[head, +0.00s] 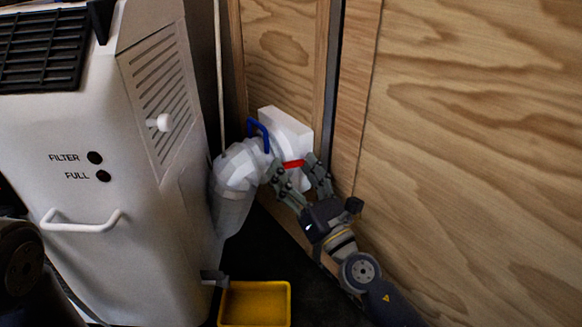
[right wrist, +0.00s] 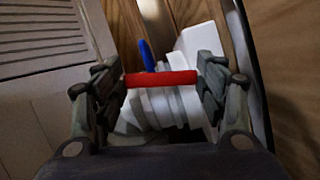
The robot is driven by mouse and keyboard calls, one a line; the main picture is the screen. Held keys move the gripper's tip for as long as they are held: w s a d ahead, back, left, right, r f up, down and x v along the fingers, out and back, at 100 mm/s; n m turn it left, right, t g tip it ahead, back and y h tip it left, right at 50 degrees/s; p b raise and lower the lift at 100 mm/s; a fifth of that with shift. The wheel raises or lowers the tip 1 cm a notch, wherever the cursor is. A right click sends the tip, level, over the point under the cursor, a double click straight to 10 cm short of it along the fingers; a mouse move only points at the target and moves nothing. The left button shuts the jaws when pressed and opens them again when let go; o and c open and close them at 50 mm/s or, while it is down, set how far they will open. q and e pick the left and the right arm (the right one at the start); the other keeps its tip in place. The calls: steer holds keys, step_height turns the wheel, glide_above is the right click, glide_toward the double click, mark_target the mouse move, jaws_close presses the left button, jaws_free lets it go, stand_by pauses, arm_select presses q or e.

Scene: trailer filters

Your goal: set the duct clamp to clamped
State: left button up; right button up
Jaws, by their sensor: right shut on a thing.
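The white duct (head: 235,172) runs beside the machine to a white wall fitting (head: 290,132) in the corner. A blue handle (head: 258,132) stands up at the joint, and it also shows in the right wrist view (right wrist: 147,55). A red bar (right wrist: 160,78) lies across the duct collar (right wrist: 160,108); it also shows in the head view (head: 293,163). My right gripper (head: 298,180) is shut on the red bar, with one finger at each end of it in the right wrist view. My left gripper is not in view.
A yellow tray (head: 255,303) sits on the dark floor below the duct. Plywood walls (head: 480,130) close off the right side.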

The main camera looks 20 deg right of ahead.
steer(key=shift+f+n+y+b, duration=0.45)
steer(key=shift+n+y+b, duration=0.15)
steer(key=shift+n, duration=0.5)
steer(key=shift+f+n+g+y+b, duration=0.1)
steer(key=shift+n+g+y+b, duration=0.4)
steer(key=shift+n, duration=0.7)
steer(key=o, duration=1.5)
steer(key=shift+o, duration=0.2)
